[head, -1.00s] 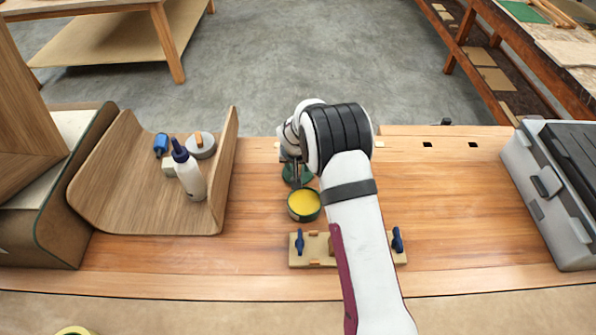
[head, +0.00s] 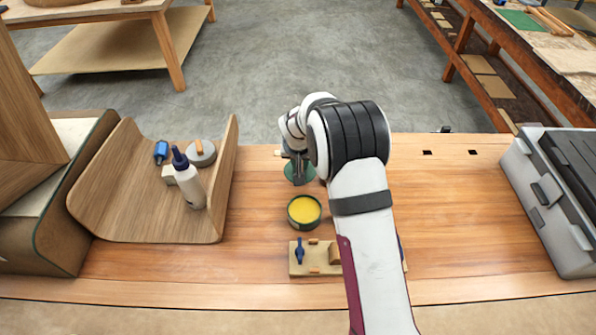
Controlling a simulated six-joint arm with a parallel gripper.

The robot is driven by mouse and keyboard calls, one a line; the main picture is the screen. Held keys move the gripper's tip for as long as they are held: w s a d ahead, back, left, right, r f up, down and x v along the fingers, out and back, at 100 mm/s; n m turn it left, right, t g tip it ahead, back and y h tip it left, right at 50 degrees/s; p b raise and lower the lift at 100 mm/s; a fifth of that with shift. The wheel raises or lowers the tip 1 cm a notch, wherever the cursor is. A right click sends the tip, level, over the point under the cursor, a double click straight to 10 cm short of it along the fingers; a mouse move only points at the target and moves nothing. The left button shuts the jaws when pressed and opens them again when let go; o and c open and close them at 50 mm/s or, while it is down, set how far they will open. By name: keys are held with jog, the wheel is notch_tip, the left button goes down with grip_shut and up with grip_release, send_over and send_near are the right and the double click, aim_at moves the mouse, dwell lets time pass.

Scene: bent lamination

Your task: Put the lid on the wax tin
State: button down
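The open wax tin (head: 304,212) stands upright on the wooden bench, dark green outside with yellow wax inside. A green disc, which looks like the lid (head: 308,174), is just behind the tin and apart from it in the picture. My gripper (head: 298,180) points down at the disc, with its fingers in front of or over its middle. The fingers partly cover the disc. I cannot tell whether they grip it, or whether it rests on the bench or hangs just above it.
A wooden board with a blue clamp (head: 299,251) lies in front of the tin, partly behind my arm. A curved wooden piece (head: 140,215) at the left holds a glue bottle (head: 190,181) and small items. A grey case (head: 548,200) stands at the right. The bench right of my arm is clear.

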jog(key=s+d+r, duration=0.4)
jog(key=d+r, duration=0.2)
jog(key=d, duration=0.4)
jog(key=s+a+n+y, duration=0.2)
jog(key=s+a+n, duration=0.2)
jog(key=s+a, duration=0.4)
jog(key=shift+w+a+f, duration=0.1)
jog(key=shift+a+f, duration=0.05)
jog(key=shift+f, duration=0.8)
jog(key=shift+w+a+f, duration=0.1)
jog(key=shift+w+f, duration=0.05)
jog(key=shift+f, duration=0.8)
jog(key=shift+w+a+f, duration=0.1)
jog(key=shift+a+f, duration=0.05)
jog(key=shift+f, duration=0.8)
jog(key=shift+f, duration=0.7)
jog(key=shift+c, duration=1.5)
grip_release()
